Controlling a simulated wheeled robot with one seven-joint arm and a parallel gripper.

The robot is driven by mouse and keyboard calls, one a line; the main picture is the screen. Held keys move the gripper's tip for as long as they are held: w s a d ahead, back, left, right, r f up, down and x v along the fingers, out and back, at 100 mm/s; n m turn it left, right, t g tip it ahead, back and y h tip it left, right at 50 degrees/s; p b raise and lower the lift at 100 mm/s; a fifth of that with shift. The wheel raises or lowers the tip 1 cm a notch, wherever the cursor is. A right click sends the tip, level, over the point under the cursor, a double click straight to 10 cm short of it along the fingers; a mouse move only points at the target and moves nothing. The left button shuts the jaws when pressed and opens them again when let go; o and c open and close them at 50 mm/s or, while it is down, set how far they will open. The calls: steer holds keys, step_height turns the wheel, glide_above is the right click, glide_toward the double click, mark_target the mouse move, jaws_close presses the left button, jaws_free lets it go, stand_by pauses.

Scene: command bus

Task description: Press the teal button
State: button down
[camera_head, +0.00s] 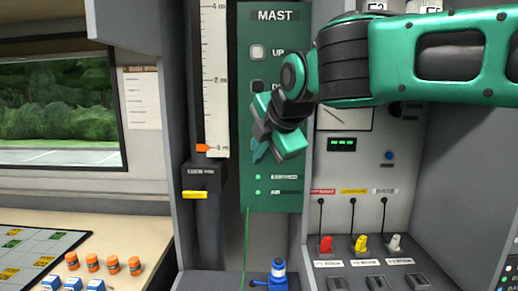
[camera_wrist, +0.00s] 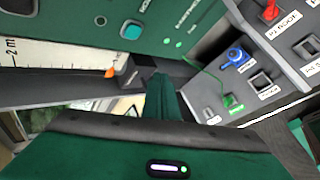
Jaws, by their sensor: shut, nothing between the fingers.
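The teal button (camera_wrist: 131,31) shows in the wrist view as a rounded square on the green MAST panel (camera_head: 275,30). In the head view my gripper and wrist cover that part of the panel, and I cannot make the button out clearly. My gripper (camera_head: 272,132) is in front of the panel's middle, below the pale UP button (camera_head: 257,52). In the wrist view my gripper's fingers (camera_wrist: 158,82) are together and empty. Their tips appear below and right of the teal button, apart from it in the picture. I cannot tell the gap to the panel.
A height scale (camera_head: 214,75) with an orange pointer (camera_head: 203,148) stands left of the panel. A yellow handle (camera_head: 195,195) sticks out below it. Red (camera_head: 326,244), yellow (camera_head: 361,244) and white plugs are at right. A blue control (camera_head: 278,273) is below the panel.

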steer(key=w, duration=0.8)
steer(key=shift+w+d, duration=0.15)
steer(key=shift+w, duration=0.05)
steer(key=shift+w, duration=0.15)
stand_by(1.9)
steer(key=shift+w, duration=0.2)
steer(key=shift+w, duration=0.4)
stand_by(1.0)
steer(key=shift+s, duration=0.85)
steer(key=s, duration=0.5)
stand_by(0.3)
